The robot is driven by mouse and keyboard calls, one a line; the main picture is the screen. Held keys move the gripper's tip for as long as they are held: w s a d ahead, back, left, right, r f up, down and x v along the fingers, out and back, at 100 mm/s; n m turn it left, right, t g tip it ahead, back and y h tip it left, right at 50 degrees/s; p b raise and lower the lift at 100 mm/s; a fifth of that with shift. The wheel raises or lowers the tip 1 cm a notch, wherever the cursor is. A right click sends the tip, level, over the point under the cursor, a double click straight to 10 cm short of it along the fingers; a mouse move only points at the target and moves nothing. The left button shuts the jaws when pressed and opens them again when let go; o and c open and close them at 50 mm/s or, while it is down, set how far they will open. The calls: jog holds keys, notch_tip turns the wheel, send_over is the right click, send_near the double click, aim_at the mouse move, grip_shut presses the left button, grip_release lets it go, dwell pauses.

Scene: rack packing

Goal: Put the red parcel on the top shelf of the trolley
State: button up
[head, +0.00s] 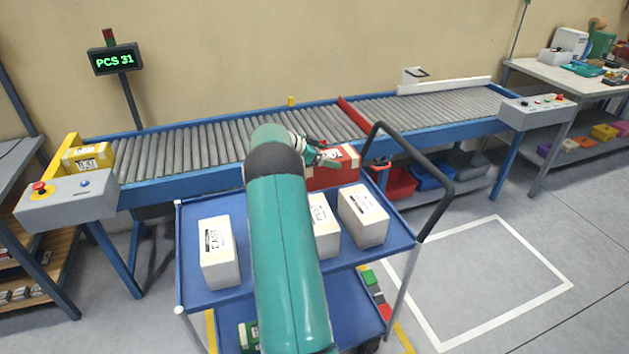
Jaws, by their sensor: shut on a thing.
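The red parcel (334,176) is at the far edge of the trolley's top shelf, in front of the conveyor. My gripper (328,158) is shut on it from above, and my teal arm reaches across the trolley and hides part of it. I cannot tell whether the parcel touches the shelf or hangs just above it. The blue trolley's top shelf (262,292) also holds white parcels: one at the left (218,252), one partly behind my arm (324,228) and one at the right (363,215).
A roller conveyor (215,146) with a blue frame runs behind the trolley. A yellow parcel (88,158) lies at its left end. The trolley's black handle (440,207) rises at the right. A white floor square (490,280) at the right is empty. The lower shelf holds several small parcels.

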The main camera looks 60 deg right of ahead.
aim_at(315, 178)
jog(key=w+f, duration=0.1)
jog(key=a+f, duration=0.1)
jog(key=f, duration=0.1)
jog(key=w+a+f, duration=0.1)
jog(key=shift+w+a+f, duration=0.2)
jog(key=shift+w+f, duration=0.15)
notch_tip(315, 178, down, 3)
jog(key=shift+w+a+f, duration=0.15)
jog(key=shift+f, duration=0.05)
jog(key=o, duration=1.3)
jog(key=v, duration=1.2)
jog(key=shift+f, duration=0.1)
